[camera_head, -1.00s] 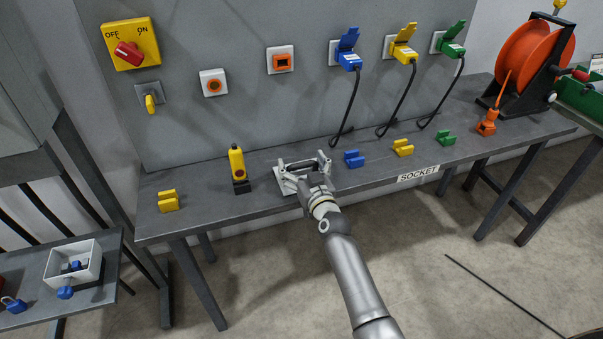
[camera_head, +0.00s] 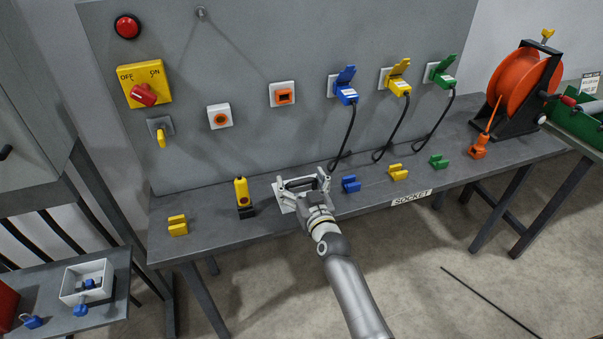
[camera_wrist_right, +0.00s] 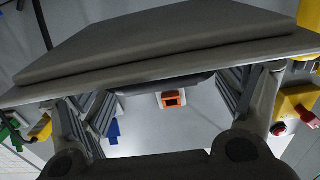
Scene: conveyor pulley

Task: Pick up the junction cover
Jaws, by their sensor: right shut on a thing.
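The junction cover appears to be the light grey plate (camera_head: 284,197) at my right gripper (camera_head: 301,181) in the head view, above the middle of the bench. In the right wrist view a broad, stepped grey plate (camera_wrist_right: 160,45) spans between the two fingers of my right gripper (camera_wrist_right: 168,92). The right gripper is shut on it. The gripper and arm hide part of the plate in the head view. I cannot tell exactly how large the gap to the bench is. My left gripper is not in view.
The bench (camera_head: 215,230) also holds a yellow push-button unit (camera_head: 242,192) left of the gripper, a blue block (camera_head: 351,184) close on the right, yellow and green blocks, and an orange reel (camera_head: 522,82). Cables hang from sockets on the wall panel (camera_head: 240,60) behind.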

